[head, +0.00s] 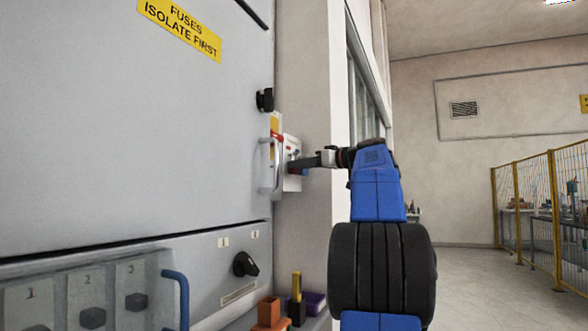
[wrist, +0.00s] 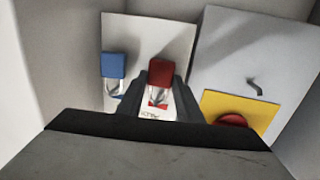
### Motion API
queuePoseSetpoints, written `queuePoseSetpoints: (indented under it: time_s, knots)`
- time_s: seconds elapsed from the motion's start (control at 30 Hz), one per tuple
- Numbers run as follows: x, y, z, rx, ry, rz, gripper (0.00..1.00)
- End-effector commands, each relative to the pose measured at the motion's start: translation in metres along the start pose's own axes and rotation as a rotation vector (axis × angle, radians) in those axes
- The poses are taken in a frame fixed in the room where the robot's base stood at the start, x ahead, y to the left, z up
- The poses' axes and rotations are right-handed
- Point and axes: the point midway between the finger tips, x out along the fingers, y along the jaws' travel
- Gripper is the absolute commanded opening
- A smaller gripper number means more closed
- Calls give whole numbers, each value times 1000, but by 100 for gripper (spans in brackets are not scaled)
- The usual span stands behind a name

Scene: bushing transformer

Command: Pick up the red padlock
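The red padlock (wrist: 161,73) is in the wrist view, in front of a white board, with its metal shackle toward the bottom of the picture. My gripper (wrist: 162,82) has one dark finger on each side of it, very close to its sides. I cannot tell whether the fingers touch it or leave a small gap. In the head view my gripper (head: 299,164) reaches left to the white board (head: 292,150) beside the grey cabinet. The red padlock is not clear there.
A blue padlock (wrist: 114,66) hangs close beside the red one in the wrist view. On the other side are a grey panel (wrist: 235,50) with a dark hook (wrist: 254,87) and a red button (wrist: 232,119) on a yellow plate. A cabinet handle (head: 273,165) stands near the gripper.

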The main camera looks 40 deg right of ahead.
Motion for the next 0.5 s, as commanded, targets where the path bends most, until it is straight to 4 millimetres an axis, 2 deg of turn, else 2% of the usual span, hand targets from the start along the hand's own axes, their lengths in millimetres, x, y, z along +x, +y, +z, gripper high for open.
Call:
queuePoseSetpoints:
  time_s: [0.3, 0.5]
  knots:
    - [0, 0, -2, -1, 0, 0, 8]
    - [-1, 0, -14, -2, 1, 0, 8]
